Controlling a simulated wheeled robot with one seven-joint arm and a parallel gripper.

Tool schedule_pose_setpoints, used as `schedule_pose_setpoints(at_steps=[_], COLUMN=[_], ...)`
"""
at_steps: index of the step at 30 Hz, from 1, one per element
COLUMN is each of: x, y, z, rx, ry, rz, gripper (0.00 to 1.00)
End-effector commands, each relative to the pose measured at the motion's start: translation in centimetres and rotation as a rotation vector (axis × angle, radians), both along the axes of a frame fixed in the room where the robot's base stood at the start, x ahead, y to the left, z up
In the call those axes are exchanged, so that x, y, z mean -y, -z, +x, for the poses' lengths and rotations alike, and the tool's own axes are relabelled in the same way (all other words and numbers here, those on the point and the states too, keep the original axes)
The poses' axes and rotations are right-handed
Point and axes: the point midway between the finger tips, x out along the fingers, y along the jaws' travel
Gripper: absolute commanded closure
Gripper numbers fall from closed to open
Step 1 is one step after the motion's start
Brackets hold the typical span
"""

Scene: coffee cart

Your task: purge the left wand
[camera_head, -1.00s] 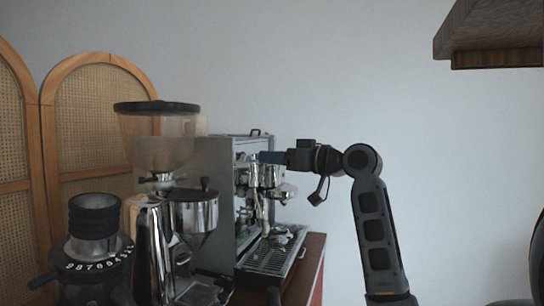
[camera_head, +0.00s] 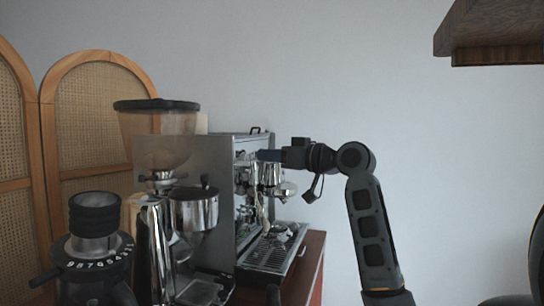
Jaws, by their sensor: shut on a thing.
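The espresso machine (camera_head: 215,185) stands on the cart behind the grinder, its front facing right. My gripper (camera_head: 266,155) reaches in from the right at the upper part of that front. It is shut on what seems to be a knob there; the fingers and the machine's frame hide the held part. A thin pale tube, seemingly a wand (camera_head: 263,208), hangs below the gripper towards the drip tray (camera_head: 268,252). I cannot tell whether steam or water comes from it.
A grinder (camera_head: 165,150) with a clear hopper stands in front of the machine and covers part of it. Another dark grinder (camera_head: 94,245) is at the lower left. A wooden shelf (camera_head: 490,35) juts in at the upper right.

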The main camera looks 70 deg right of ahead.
Motion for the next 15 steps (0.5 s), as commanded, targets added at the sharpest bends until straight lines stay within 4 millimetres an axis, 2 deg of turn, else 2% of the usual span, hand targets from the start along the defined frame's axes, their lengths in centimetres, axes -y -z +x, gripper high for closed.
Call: schedule_pose_setpoints(at_steps=[8,15], x=[0.0,0.0], y=[0.4,1.4], z=[-0.1,-0.3], rx=[0.029,0.143], ry=[0.000,-0.001], rz=[0.003,0.011], gripper=[1.00,1.00])
